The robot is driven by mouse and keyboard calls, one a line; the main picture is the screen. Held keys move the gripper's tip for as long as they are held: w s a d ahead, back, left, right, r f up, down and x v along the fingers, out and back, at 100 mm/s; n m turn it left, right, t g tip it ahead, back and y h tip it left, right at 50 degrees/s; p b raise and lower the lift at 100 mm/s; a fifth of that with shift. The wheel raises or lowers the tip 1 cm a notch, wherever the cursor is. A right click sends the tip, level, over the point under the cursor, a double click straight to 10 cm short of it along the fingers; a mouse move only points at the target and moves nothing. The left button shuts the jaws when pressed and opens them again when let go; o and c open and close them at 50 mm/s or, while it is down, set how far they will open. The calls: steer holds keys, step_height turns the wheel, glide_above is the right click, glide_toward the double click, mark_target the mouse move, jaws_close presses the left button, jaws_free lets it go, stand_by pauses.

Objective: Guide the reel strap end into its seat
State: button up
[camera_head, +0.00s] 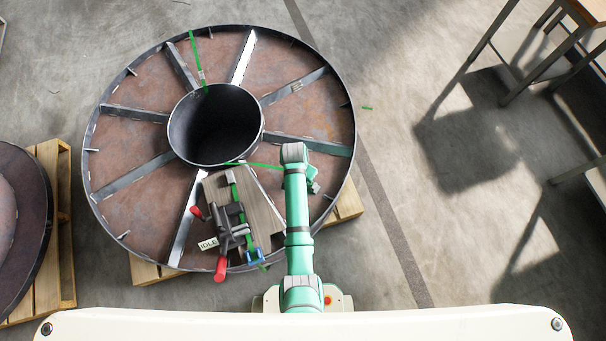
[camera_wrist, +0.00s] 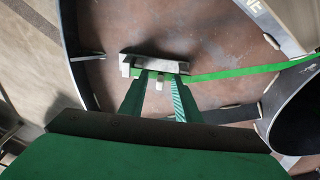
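The reel (camera_head: 115,185) is a large brown steel disc with radial bars and a round dark hub (camera_head: 215,125). A green strap (camera_head: 250,165) runs from the hub toward my gripper (camera_head: 312,182). In the wrist view the strap (camera_wrist: 240,73) reaches a silver bracket (camera_wrist: 157,64) and lies along its near edge. My gripper (camera_wrist: 161,76) has its two green fingers visibly apart, with the tips at this edge. A small pale block (camera_wrist: 159,84) shows between them. I cannot tell whether the tips touch the strap or bracket. The arm partly hides this spot in the head view.
A strapping tool (camera_head: 232,226) with red handles and an IDLE tag (camera_head: 208,244) lies on a grey board (camera_head: 262,222) over the reel. Another green strap (camera_head: 196,60) crosses the reel's far side. A second reel (camera_head: 30,200) is at left, a table (camera_head: 535,55) at upper right.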

jaws_close()
steer(key=shift+r, duration=0.15)
steer(key=shift+r, duration=0.6)
steer(key=s+a+r, duration=0.1)
steer(key=s+r, duration=1)
steer(key=s, duration=0.3)
steer(key=shift+a+r, duration=0.25)
steer(key=shift+a, duration=0.1)
